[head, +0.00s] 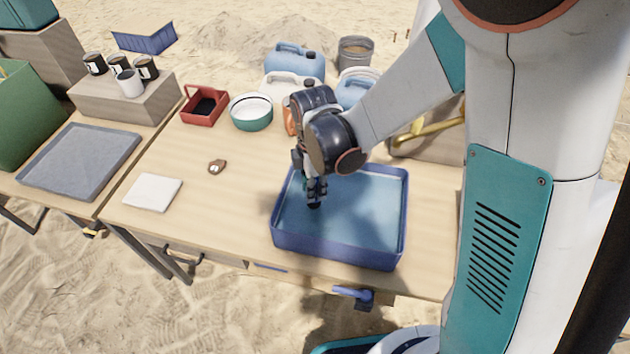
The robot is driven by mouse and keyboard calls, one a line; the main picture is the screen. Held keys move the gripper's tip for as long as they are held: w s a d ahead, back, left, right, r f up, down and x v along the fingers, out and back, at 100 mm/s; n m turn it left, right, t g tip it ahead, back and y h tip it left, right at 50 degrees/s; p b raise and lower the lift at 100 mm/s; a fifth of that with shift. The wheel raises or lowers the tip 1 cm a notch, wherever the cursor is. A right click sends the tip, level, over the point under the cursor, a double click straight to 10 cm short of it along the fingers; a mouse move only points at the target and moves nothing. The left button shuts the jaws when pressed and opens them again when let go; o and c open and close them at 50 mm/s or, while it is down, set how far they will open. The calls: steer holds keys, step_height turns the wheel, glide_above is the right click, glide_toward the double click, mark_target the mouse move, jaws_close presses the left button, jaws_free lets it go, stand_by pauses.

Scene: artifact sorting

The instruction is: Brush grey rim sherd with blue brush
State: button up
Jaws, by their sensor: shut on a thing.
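My gripper (315,202) points down over the left part of a blue basin (338,253) holding what looks like water. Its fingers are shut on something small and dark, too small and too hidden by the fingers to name. I cannot tell whether the fingertips touch the water. A small brown sherd (217,166) with a pale mark lies on the wooden table (235,205), left of the basin. I cannot make out a grey rim sherd or a blue brush for certain.
A white pad (152,193) lies at the table's left. A red tray (204,105), a teal-rimmed bowl (251,112) and several jugs stand at the back. A grey tray (81,160) is on the left table. Bare tabletop lies between the pad and basin.

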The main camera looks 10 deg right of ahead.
steer(key=shift+s+a, duration=0.1)
steer(key=shift+s, duration=0.1)
steer(key=shift+w+d, duration=0.25)
steer(key=shift+w, duration=0.35)
steer(key=shift+w+d, duration=0.2)
steer(key=shift+w, duration=0.35)
steer(key=shift+s+a, duration=0.25)
steer(key=shift+s, duration=0.35)
steer(key=shift+s+a, duration=0.2)
steer(key=shift+s, duration=0.35)
steer(key=shift+r, duration=0.1)
steer(key=shift+r+p, duration=3.3)
steer(key=shift+r, duration=1.2)
